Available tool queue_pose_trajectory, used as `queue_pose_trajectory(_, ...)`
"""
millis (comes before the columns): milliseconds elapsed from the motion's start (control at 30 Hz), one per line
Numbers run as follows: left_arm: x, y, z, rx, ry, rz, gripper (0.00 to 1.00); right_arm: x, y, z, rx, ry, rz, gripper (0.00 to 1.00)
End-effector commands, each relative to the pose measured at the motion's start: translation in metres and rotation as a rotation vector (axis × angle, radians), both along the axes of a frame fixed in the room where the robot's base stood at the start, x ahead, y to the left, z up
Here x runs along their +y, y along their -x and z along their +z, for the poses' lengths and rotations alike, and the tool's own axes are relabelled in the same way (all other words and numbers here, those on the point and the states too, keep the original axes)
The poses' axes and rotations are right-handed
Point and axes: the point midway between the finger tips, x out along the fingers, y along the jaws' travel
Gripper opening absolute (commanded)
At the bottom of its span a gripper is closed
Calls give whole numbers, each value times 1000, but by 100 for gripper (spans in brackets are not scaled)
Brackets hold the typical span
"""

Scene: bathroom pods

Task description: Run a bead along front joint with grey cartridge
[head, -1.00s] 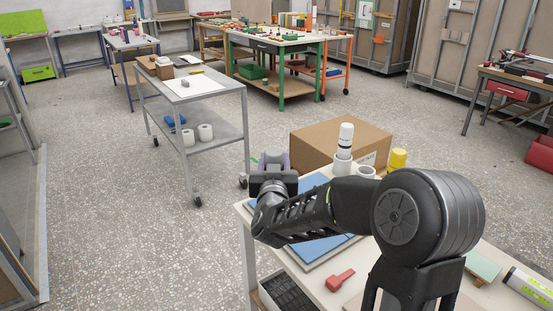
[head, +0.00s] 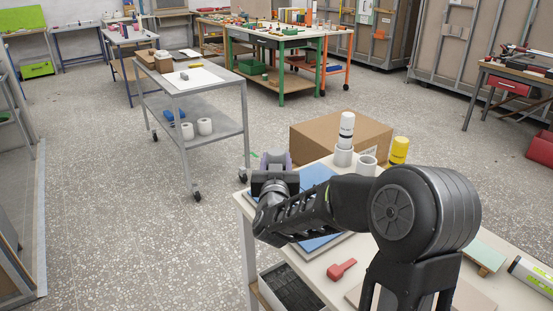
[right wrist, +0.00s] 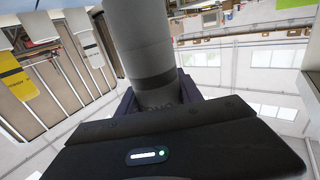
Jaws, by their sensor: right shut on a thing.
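My right gripper (head: 272,163) is held out over the far left end of the bench in the head view. In the right wrist view its jaws (right wrist: 158,95) are shut on a grey cartridge (right wrist: 150,45), a smooth cylinder rising from between them. Its far end is out of frame, so I cannot see a nozzle. In the head view the arm and gripper body mostly hide the cartridge. I cannot make out the front joint in either view. My left gripper is not in view.
On the bench (head: 318,265) are a white cartridge (head: 346,130) in a cup, an empty cup (head: 366,164), a yellow cartridge (head: 399,150), a blue panel (head: 318,178) and a red tool (head: 341,269). A cardboard box (head: 330,137) stands behind. A grey trolley (head: 215,88) stands beyond open floor.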

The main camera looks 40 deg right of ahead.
Motion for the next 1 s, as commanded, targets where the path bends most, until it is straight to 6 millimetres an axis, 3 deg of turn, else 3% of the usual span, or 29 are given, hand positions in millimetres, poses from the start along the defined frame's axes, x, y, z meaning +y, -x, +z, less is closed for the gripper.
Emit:
queue_pose_trajectory(200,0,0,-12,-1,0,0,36,0,0,-14,-2,2,0,0)
queue_pose_trajectory(1000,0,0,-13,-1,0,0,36,1,1,-14,-3,1,0,0)
